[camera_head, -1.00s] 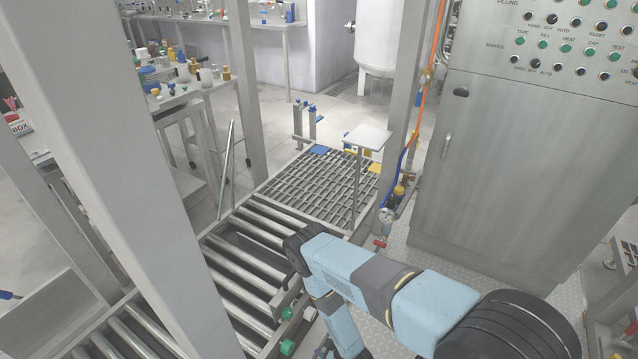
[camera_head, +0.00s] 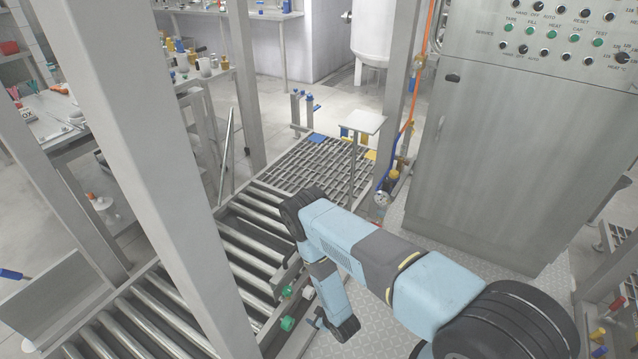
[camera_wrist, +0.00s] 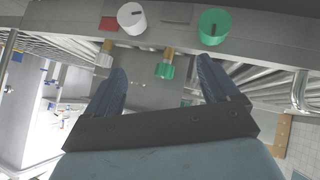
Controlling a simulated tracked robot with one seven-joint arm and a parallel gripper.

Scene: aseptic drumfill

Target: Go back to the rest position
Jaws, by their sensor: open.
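My gripper (camera_wrist: 163,85) shows in the wrist view with its two dark blue fingers wide apart and nothing between them. Beyond the fingertips is a grey metal rail with a white round knob (camera_wrist: 132,18), a green round knob (camera_wrist: 214,27) and a smaller green cap (camera_wrist: 165,71) on a brass stem. In the head view my blue and grey arm reaches from the lower right and bends down beside the roller conveyor. The fingers cannot be made out clearly there. Green knobs (camera_head: 287,323) on the conveyor's side are close to the arm's lower part.
A roller conveyor (camera_head: 243,247) runs to a grated platform (camera_head: 318,178). A thick steel post (camera_head: 150,165) stands at the left. Checkered floor (camera_head: 440,228) lies between cabinet and arm.

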